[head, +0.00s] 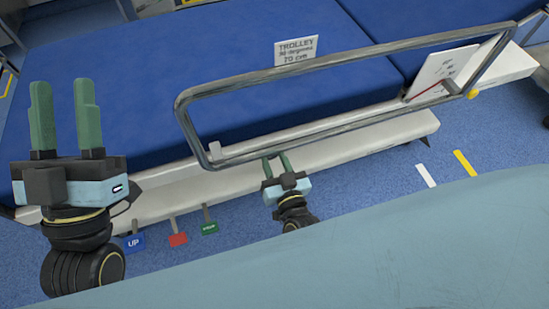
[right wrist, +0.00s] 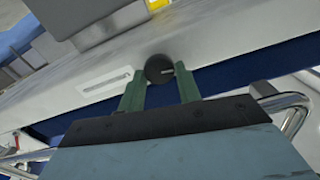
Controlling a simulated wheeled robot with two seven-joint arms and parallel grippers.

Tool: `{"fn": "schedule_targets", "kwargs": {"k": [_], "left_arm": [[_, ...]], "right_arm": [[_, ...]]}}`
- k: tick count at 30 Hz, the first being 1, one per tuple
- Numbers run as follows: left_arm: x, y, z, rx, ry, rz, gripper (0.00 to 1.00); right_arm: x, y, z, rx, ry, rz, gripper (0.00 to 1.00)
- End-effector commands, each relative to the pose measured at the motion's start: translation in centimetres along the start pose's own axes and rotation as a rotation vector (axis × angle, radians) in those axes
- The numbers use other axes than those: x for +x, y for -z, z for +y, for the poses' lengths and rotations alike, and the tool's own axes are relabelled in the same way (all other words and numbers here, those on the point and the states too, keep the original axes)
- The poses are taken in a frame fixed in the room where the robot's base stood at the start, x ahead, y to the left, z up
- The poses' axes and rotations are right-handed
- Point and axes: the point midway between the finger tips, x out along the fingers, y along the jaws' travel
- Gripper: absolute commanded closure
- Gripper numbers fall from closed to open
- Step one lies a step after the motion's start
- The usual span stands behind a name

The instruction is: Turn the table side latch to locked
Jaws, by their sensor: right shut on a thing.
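The table side latch shows in the right wrist view as a dark round knob (right wrist: 159,68) with a pale mark on its face, on the white table side. My right gripper (right wrist: 160,84) has its two green fingertips on either side of the knob and is shut on it. In the head view my right gripper (head: 275,162) is at the table's white side, below the rail's lower left corner; the knob cannot be made out there. My left gripper (head: 63,110) is at the left, fingers up and apart, empty.
A metal side rail (head: 350,60) runs along the blue padded table (head: 130,70). A white card with a red pointer (head: 440,75) stands at its right end. UP (head: 134,242), red (head: 178,239) and green (head: 210,228) pedals lie low at left. A pale label plate (right wrist: 103,84) is left of the knob.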

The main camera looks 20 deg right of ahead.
Motion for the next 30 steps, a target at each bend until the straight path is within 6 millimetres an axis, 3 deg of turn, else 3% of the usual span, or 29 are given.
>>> {"fn": "schedule_targets", "kwargs": {"k": [13, 30], "left_arm": [[0.2, -1.6, -0.1, 0.001, 0.003, -0.158, 0.61], [0.1, -1.9, -0.1, 0.001, 0.004, -0.185, 0.61]], "right_arm": [[0.0, 0.0, 0.2, 0.407, 0.0, -0.002, 0.89], [-0.1, -0.3, 0.3, 0.948, 0.0, -0.003, 0.89]]}}
